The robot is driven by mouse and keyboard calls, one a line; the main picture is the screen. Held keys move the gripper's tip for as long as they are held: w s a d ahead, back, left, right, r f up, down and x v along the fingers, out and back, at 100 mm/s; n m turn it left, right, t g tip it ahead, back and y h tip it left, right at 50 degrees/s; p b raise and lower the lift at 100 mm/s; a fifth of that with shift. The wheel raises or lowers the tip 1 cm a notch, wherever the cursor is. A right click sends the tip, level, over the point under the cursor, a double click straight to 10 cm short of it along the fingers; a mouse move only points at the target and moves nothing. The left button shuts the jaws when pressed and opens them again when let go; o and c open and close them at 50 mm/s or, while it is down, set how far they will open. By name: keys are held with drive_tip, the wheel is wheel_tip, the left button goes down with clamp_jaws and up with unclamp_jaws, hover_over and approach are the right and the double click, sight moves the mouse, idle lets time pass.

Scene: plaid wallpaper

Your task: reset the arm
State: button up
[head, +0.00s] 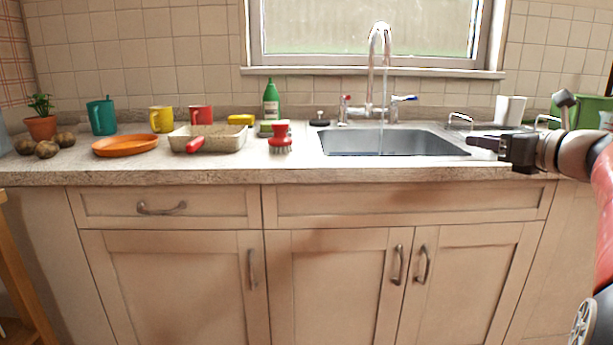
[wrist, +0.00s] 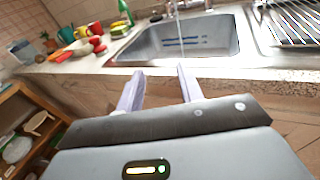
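My gripper (head: 484,142) is at the right in the head view, at about counter height near the right front corner of the sink, with its fingers pointing left. In the wrist view my gripper (wrist: 160,88) shows two pale fingers spread apart with nothing between them. It faces the counter's front edge, with the sink (wrist: 185,38) beyond. The gripper is open and empty.
The counter (head: 290,172) holds an orange plate (head: 125,145), a beige tray (head: 225,142), a red brush (head: 280,138), mugs, a green bottle (head: 271,100) and potatoes. Water runs from the faucet (head: 380,60) into the sink (head: 390,144). Shelving (wrist: 30,125) stands left.

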drive_tip(key=s+a+f+n+g+h, duration=0.1)
drive_tip(key=s+a+f+n+g, duration=0.2)
drive_tip(key=s+a+f+n, duration=0.4)
drive_tip(key=s+a+f+n+g, duration=0.35)
drive_tip(key=a+f+n, duration=0.25)
drive_tip(key=a, duration=0.4)
drive_tip(key=s+a+f+n+g+h, duration=0.2)
drive_tip(key=s+f+n+h, duration=0.4)
drive_tip(key=s+f+n, duration=1)
drive_tip(key=s+n+g, duration=0.1)
drive_tip(key=s+n, duration=0.1)
drive_tip(key=shift+s, duration=0.35)
